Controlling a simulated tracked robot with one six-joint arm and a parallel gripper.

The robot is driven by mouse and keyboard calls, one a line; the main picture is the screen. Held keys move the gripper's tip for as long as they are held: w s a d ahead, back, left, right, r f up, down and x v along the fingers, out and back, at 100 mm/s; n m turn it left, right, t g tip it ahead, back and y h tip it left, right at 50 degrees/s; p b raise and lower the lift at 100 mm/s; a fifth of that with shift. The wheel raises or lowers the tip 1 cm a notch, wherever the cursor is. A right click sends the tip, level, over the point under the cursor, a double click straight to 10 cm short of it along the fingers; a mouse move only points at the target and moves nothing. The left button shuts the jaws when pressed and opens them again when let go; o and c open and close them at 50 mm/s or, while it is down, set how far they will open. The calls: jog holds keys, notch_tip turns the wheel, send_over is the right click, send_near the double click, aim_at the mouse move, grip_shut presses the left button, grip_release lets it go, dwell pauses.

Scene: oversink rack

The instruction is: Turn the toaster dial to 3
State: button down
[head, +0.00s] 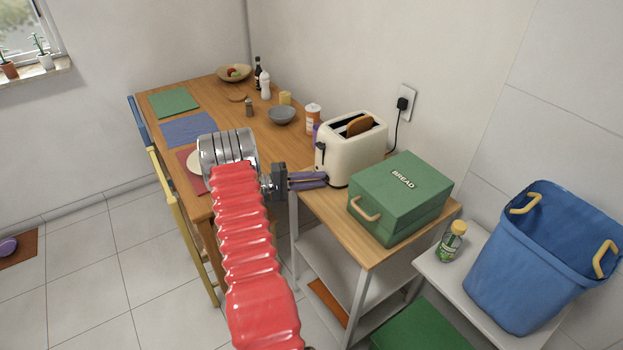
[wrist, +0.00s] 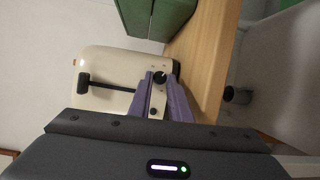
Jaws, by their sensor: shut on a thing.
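The cream toaster (head: 352,150) stands on the wooden top of a small side shelf, with a slice of bread (head: 359,126) showing in its slot. In the wrist view the toaster (wrist: 105,72) appears turned on its side, with its black lever (wrist: 105,87) in a slot. The small dark dial (wrist: 160,78) sits near the toaster's lower edge. My gripper (head: 322,180) has purple fingers reaching the toaster's front end. In the wrist view my gripper (wrist: 160,85) is shut on the dial, which shows between the fingertips. The dial's number setting is too small to read.
A green bread box (head: 400,195) stands right of the toaster, close by. An orange-labelled bottle (head: 313,118) and a grey bowl (head: 281,116) are on the table behind. A blue bin (head: 530,265) and a green bottle (head: 452,242) are at the right.

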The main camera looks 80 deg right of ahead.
jog(key=shift+n+g, duration=0.3)
jog(key=shift+n, duration=0.7)
jog(key=shift+h, duration=0.3)
jog(key=c, duration=1.6)
grip_release()
jog(key=shift+c, duration=0.2)
jog(key=shift+f, duration=0.1)
jog(key=shift+f, duration=0.1)
jog(key=shift+a, duration=0.1)
